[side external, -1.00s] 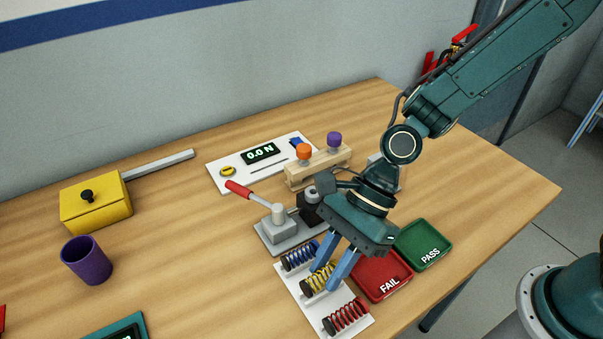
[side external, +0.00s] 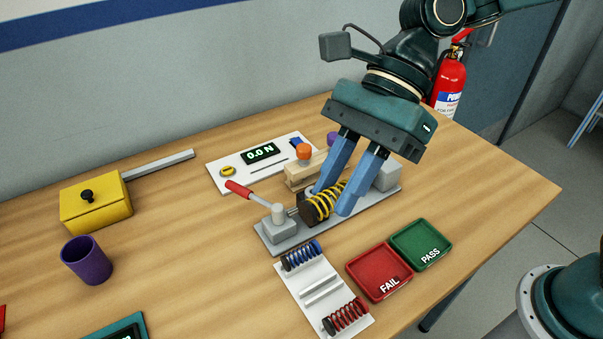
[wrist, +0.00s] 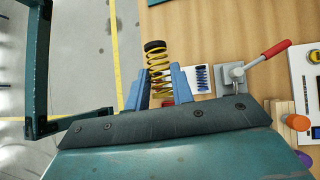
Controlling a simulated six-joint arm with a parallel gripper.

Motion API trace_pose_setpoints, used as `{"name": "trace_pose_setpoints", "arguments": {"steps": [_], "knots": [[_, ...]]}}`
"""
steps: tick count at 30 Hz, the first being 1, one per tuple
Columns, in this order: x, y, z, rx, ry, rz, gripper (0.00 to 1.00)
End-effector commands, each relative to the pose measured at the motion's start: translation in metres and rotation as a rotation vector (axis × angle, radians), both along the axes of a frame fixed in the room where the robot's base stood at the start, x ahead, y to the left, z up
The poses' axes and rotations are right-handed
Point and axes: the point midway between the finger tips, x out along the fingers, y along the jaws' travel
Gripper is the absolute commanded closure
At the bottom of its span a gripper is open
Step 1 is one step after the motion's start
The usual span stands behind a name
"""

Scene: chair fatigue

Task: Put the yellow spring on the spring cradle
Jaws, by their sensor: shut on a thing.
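My gripper (side external: 331,202) is shut on the yellow spring (side external: 325,207), which has dark ends. In the side view the spring lies between the blue fingers, in line with the grey fixture (side external: 272,246). I take this fixture, with its red-handled clamp and grey end block (side external: 386,178), for the spring cradle; its middle is partly hidden. I cannot tell whether the spring touches it. In the wrist view the spring (wrist: 156,56) also shows between the fingers, sticking out beyond them.
A white rack (side external: 318,283) holds a blue spring (side external: 301,254) and a red spring (side external: 345,316), with an empty middle slot. The red FAIL tray (side external: 372,272) and green PASS tray (side external: 420,243) stand to its right. A wooden holder (side external: 297,179) and readout panel (side external: 228,181) stand behind the fixture.

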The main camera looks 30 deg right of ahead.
Motion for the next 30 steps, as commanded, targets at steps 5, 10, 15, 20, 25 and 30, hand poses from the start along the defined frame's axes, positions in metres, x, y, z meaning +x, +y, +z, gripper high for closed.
{"name": "trace_pose_setpoints", "arguments": {"steps": [5,10,15,20,25,30], "knots": [[0.0,0.0,0.01,0.0,-0.001,0.0,1.0],[0.0,0.0,0.011,-0.001,0.001,-0.001,1.0],[0.0,0.0,0.011,0.0,0.0,0.0,1.0],[0.0,0.0,0.011,0.0,0.0,0.0,1.0],[0.001,-0.001,0.01,-0.001,0.001,-0.001,1.0],[0.012,-0.008,0.005,-0.008,0.007,-0.007,1.0]]}}
